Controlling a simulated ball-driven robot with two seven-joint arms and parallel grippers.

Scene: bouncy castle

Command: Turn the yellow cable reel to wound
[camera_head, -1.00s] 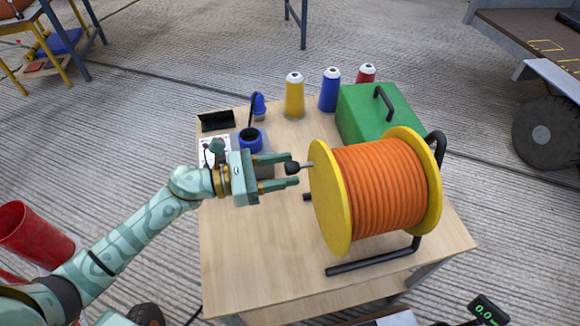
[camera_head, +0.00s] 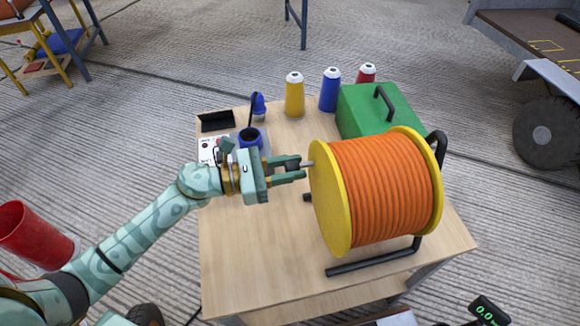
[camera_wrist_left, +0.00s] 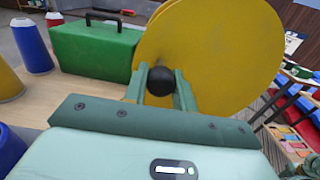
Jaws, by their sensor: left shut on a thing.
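The yellow cable reel (camera_head: 331,210), wound with orange cable (camera_head: 388,190), stands on a black frame on the wooden table. Its yellow side disc also fills the upper middle of the left wrist view (camera_wrist_left: 225,50). A crank handle with a black knob (camera_wrist_left: 161,80) sticks out from the disc toward my left gripper (camera_head: 296,168). My left gripper is shut on the crank knob, with one finger on each side of it. In the head view the fingers mostly hide the knob. My right gripper is not in view.
A green case (camera_head: 378,110) stands close behind the reel. Yellow (camera_head: 294,96), blue (camera_head: 329,92) and red (camera_head: 365,74) spools stand at the back. The table's front left (camera_head: 250,260) is clear.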

